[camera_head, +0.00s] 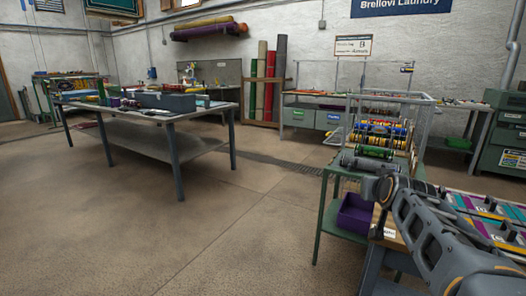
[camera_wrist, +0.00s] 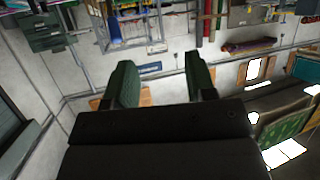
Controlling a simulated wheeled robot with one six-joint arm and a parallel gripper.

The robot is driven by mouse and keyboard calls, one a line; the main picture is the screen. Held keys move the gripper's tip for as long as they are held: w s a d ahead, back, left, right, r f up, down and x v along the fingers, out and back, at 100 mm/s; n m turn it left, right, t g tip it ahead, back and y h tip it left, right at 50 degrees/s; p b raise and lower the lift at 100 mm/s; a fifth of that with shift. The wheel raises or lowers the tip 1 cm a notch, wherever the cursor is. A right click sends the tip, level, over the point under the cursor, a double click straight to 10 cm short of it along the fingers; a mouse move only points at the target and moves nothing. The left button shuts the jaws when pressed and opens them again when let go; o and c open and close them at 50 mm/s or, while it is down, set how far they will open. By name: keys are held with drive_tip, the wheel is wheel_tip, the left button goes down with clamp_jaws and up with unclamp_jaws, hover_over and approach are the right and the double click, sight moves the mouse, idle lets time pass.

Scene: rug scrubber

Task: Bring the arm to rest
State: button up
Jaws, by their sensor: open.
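My arm (camera_head: 432,238) shows at the lower right of the head view, raised beside a green-framed bench. In the wrist view my gripper (camera_wrist: 161,82) has its two dark green fingers well apart, with nothing between them. The wrist view is upside down, with the wall and its blue sign (camera_wrist: 150,68) beyond the fingers. I cannot make out the fingers in the head view.
The green-framed bench carries a wire rack (camera_head: 417,112) of coloured rollers and a purple bin (camera_head: 355,214). Teal and purple panels (camera_head: 505,208) lie behind my arm. A long grey table (camera_head: 205,113) stands left. The middle floor (camera_head: 235,225) is clear.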

drive_tip(key=s+a+r+n+g+y+p, duration=0.1)
drive_tip(key=s+a+r+g+p, duration=0.1)
drive_tip(key=s+p, duration=0.4)
drive_tip(key=s+a+r+g+y+p, duration=0.1)
drive_tip(key=s+a+r+g+p, duration=0.2)
drive_tip(key=s+a+p, duration=0.3)
drive_tip(key=s+a+r+n+g+y+p, duration=0.1)
drive_tip(key=s+a+r+g+p, duration=0.1)
drive_tip(key=s+a+g+p, duration=0.2)
drive_tip(key=s+a+p, duration=0.1)
drive_tip(key=s+p, duration=0.2)
drive_tip(key=p, duration=0.5)
drive_tip(key=shift+s+r+n, duration=0.3)
drive_tip(key=shift+s+r, duration=0.05)
drive_tip(key=shift+a, duration=0.1)
drive_tip(key=shift+c, duration=0.8)
